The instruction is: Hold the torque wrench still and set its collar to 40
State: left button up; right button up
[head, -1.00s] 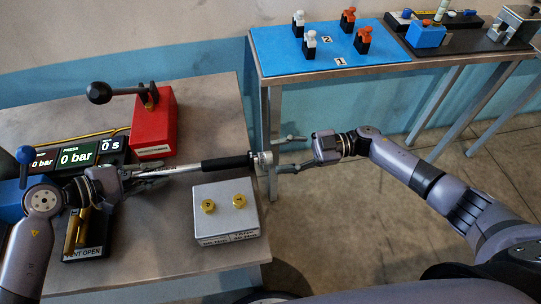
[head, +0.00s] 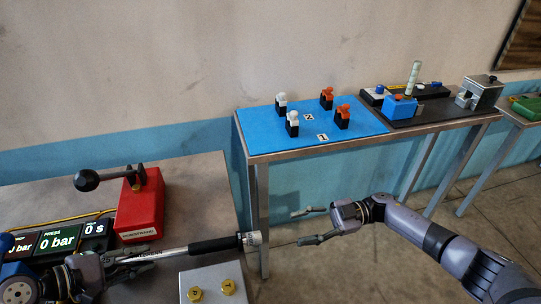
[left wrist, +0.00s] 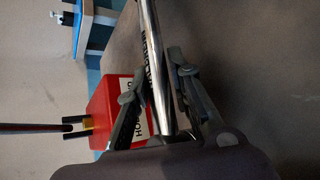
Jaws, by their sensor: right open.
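The torque wrench (head: 212,245) has a chrome shaft and a black grip and lies roughly level across the head view. Its light metal collar (head: 251,239) is at the right end; the scale is too small to read. My left gripper (head: 140,257) is around the chrome shaft. In the left wrist view the shaft (left wrist: 152,45) runs between its two fingers, which look closed against it. My right gripper (head: 305,228) is open and empty, its fingertips to the right of the collar and apart from it.
A grey box (head: 210,282) with two brass knobs sits just below the wrench. A red box with a black-knobbed lever (head: 140,210) and pressure displays (head: 60,240) are at left. A blue-matted table (head: 262,150) stands behind. Open floor lies around my right gripper.

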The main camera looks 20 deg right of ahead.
pick_arm(q)
jog(key=o, duration=0.4)
